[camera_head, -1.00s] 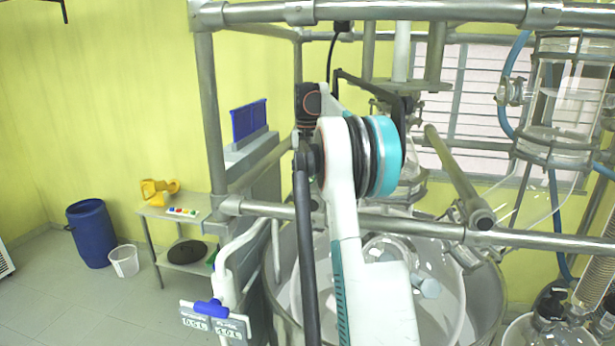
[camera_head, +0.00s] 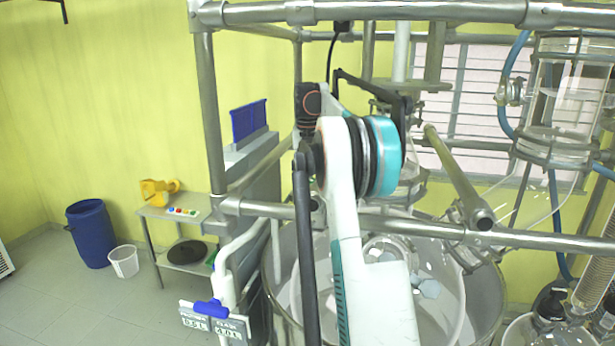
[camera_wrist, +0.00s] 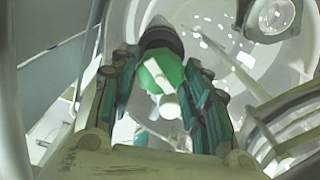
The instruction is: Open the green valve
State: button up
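The green valve (camera_wrist: 163,71) shows in the wrist view as a round green piece with a pale bar across it, below a dark rounded cap. My gripper (camera_wrist: 162,75) has one dark green-padded finger on each side of the valve. The fingers are spread, with the valve showing in the gap between them. A narrow gap seems to lie on each side, but contact is hard to judge. In the head view my arm hides the gripper and the valve.
Metal frame bars (camera_head: 400,227) cross in front of the large reactor vessel (camera_head: 485,290). A clear glass vessel (camera_head: 570,95) with blue hoses stands at the right. A blue barrel (camera_head: 89,233), a white bucket (camera_head: 124,261) and a small table (camera_head: 160,212) stand at the left.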

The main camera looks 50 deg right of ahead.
aim_at(307, 178)
jog(key=shift+o, duration=1.1)
notch_tip(307, 178, up, 12)
dwell(0.5)
